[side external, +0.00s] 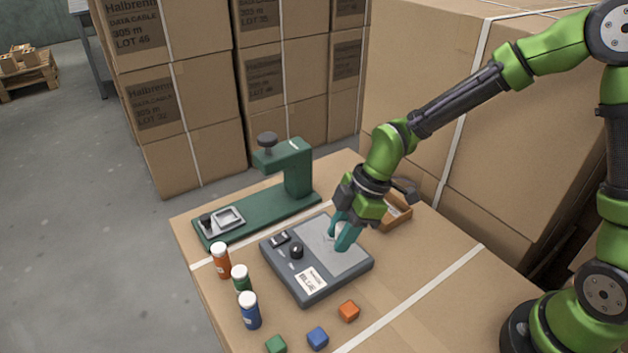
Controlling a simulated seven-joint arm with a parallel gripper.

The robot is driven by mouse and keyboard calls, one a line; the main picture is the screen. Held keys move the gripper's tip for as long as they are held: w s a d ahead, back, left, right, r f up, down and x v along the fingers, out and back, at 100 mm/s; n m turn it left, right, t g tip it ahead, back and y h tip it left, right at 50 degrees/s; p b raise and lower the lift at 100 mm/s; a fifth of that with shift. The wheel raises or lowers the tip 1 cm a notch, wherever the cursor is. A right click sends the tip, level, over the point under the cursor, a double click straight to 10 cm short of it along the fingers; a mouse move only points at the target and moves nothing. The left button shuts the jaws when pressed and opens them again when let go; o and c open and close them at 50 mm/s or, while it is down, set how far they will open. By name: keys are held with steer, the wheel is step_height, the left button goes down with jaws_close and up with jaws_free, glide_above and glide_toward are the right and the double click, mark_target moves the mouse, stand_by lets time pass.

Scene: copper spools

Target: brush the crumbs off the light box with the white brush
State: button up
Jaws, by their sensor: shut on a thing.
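The light box (290,273) is a flat dark grey unit with a paler grey top panel, a black knob, a switch and a white label. It lies on the large carton in the middle of the side external view. My gripper (342,238), with teal fingers, points down over the right part of the pale panel. It is shut on a small pale thing, apparently the white brush (332,231), mostly hidden by the fingers. I cannot tell whether the brush touches the panel. Crumbs are too small to make out.
A green press-like stand (297,170) is behind the box. Orange (221,262), green (241,278) and blue (249,310) white-capped bottles stand left. A brown tray (398,223) sits behind the gripper. The carton's right side is clear.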

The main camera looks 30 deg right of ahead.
mark_target(312, 233)
steer(key=shift+f, duration=0.8)
steer(key=shift+w+f, duration=0.6)
steer(key=shift+f, duration=0.15)
jaws_close()
steer(key=shift+w, duration=3.15)
steer(key=shift+s+r, duration=0.15)
steer(key=shift+s, duration=3.65)
steer(key=shift+w+r, duration=0.1)
steer(key=shift+r, duration=4.05)
